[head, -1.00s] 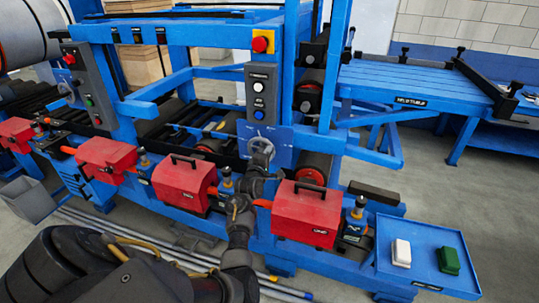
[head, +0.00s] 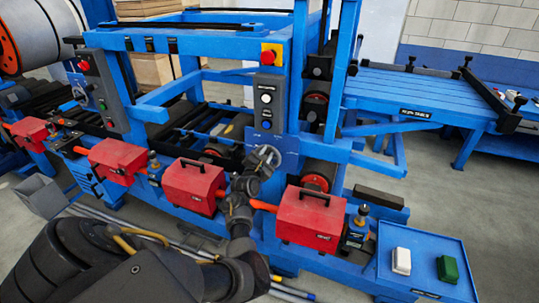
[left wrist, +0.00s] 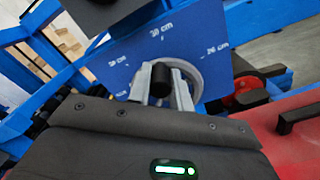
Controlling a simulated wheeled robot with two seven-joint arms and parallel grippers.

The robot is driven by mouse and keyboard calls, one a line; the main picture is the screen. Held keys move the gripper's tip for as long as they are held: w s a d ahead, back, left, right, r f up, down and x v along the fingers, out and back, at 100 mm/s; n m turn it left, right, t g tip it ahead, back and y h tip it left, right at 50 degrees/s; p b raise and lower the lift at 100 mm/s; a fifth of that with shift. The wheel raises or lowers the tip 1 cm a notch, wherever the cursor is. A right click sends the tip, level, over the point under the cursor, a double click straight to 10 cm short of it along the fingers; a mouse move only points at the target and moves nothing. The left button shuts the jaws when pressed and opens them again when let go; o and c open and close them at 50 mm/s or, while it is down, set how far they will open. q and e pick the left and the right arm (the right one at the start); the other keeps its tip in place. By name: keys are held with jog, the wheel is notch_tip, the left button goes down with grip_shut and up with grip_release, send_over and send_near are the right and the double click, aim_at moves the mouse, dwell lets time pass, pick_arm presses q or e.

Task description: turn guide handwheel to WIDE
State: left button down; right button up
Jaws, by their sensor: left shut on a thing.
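The guide handwheel (left wrist: 207,84) is a grey ring in front of a blue plate (left wrist: 150,42) with small white cm marks, hard to read exactly. In the head view the handwheel (head: 271,151) sits on the blue plate below the grey button panel, partly hidden by my gripper. My left gripper (left wrist: 162,82) is shut on the wheel's black handle (left wrist: 161,79), at the left side of the ring in the wrist view. My left gripper (head: 262,160) also shows in the head view, reaching up from below. My right gripper is not in view.
Red boxes (head: 310,217) (head: 193,187) stand along the machine's front, on both sides of my forearm. The grey button panel (head: 266,104) with a red stop button (head: 270,56) is above the wheel. A blue tray (head: 432,254) holds white (head: 401,261) and green (head: 447,269) blocks.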

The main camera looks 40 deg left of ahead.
pick_arm(q)
jog(key=shift+s+a+r+n, duration=0.15)
jog(key=shift+a+n, duration=0.4)
jog(key=shift+n, duration=0.55)
jog(key=c, duration=1.3)
grip_release()
jog(key=shift+a, duration=0.1)
jog(key=shift+s+d+f, duration=0.2)
jog(key=shift+s, duration=0.2)
jog(key=shift+b+v, duration=1.35)
jog(key=shift+v, duration=3.65)
